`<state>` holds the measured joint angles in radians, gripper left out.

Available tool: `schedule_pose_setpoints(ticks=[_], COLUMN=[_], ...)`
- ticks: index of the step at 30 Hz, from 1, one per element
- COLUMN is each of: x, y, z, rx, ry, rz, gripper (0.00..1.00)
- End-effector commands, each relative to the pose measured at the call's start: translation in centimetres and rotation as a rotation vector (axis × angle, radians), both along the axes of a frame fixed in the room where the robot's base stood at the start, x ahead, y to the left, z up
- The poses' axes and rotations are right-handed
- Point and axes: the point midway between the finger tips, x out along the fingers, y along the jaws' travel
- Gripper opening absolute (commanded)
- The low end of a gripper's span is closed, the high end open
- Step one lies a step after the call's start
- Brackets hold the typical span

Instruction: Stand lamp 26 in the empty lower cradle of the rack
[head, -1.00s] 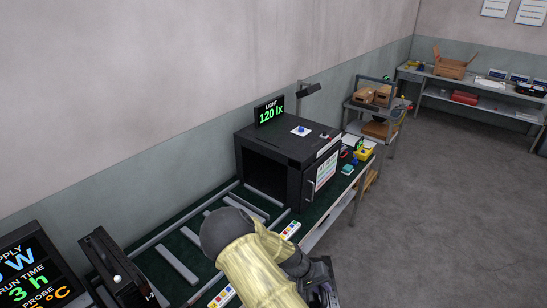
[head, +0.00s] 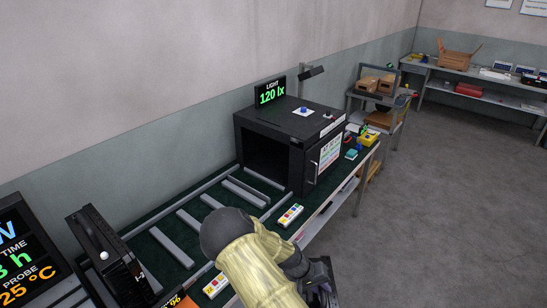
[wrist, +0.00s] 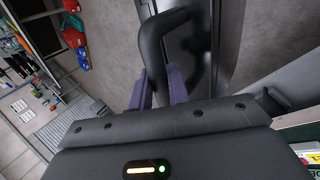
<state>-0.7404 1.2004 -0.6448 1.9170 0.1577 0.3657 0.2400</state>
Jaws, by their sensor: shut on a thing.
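My gripper (wrist: 155,95) is shut on the black loop handle (wrist: 150,45) of a dark, flat-sided housing (wrist: 202,45) in the wrist view. No number can be read on it, so I cannot tell whether it is lamp 26. In the head view my arm hangs at the bottom centre, and my gripper is mostly hidden behind my wrist at the lower edge. I cannot make out the rack or its empty lower cradle in either view.
A green bench with grey rails (head: 172,247) runs along the wall, carrying a black open-fronted box (head: 300,125). A black upright unit (head: 100,240) stands at left by a display (head: 22,250). Further tables stand at the back right. Grey floor (head: 440,220) is clear at right.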

Motion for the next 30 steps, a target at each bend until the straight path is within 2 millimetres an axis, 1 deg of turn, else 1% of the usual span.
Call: schedule_pose_setpoints(ticks=[7, 25, 30], x=[0.13, 0.11, -0.01], y=[-0.51, -0.18, -0.13], z=[-0.06, -0.09, -0.86], rx=[-0.002, -0.002, -0.003], ry=[-0.003, -0.003, -0.001], rz=[-0.009, -0.003, -0.002], gripper=[0.0, 0.0, 0.0])
